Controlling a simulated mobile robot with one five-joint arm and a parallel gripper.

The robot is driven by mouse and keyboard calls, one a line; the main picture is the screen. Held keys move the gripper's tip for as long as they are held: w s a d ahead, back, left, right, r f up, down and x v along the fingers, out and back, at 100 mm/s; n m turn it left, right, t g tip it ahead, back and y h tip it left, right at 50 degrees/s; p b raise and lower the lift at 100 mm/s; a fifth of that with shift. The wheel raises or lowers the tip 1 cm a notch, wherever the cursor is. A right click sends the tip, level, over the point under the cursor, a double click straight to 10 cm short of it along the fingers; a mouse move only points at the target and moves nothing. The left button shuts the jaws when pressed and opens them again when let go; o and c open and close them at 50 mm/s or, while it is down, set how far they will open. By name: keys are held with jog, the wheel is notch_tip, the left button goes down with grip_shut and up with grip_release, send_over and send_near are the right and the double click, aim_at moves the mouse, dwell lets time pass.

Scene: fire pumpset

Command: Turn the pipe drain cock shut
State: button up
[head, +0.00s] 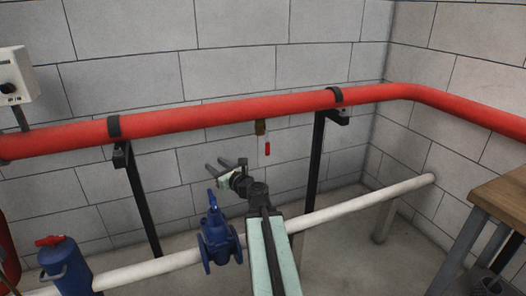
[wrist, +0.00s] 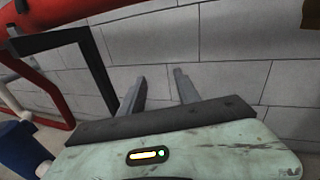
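The drain cock (head: 261,128) is a small brass fitting under the red pipe (head: 230,110). Its short red lever (head: 267,149) hangs straight down. My gripper (head: 214,164) is to the left of the cock and lower in the head view, apart from it. In the wrist view the two grey fingers (wrist: 160,76) stand apart with nothing between them, so the gripper is open and empty. A brown-brass piece, likely the cock's body (wrist: 311,14), shows at the top right corner of the wrist view. The lever is not visible there.
Black pipe brackets (head: 138,195) stand on both sides of the cock. A blue valve (head: 217,238) sits on the low white pipe (head: 335,211) near my arm. A wooden table (head: 503,198) is at the right. The block wall is close behind.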

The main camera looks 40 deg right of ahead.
aim_at(268, 150)
jog(key=s+d+m+g+h, duration=0.1)
jog(key=s+d+m+h, duration=0.15)
jog(key=s+d, duration=0.55)
jog(key=s+d+m+h, duration=0.25)
jog(key=s+d, duration=0.25)
jog(key=d, duration=0.5)
jog(key=shift+n, duration=0.3)
jog(key=x, duration=0.5)
jog(key=r+x, duration=0.1)
jog(key=x, duration=0.2)
jog(key=shift+s, duration=0.1)
grip_shut()
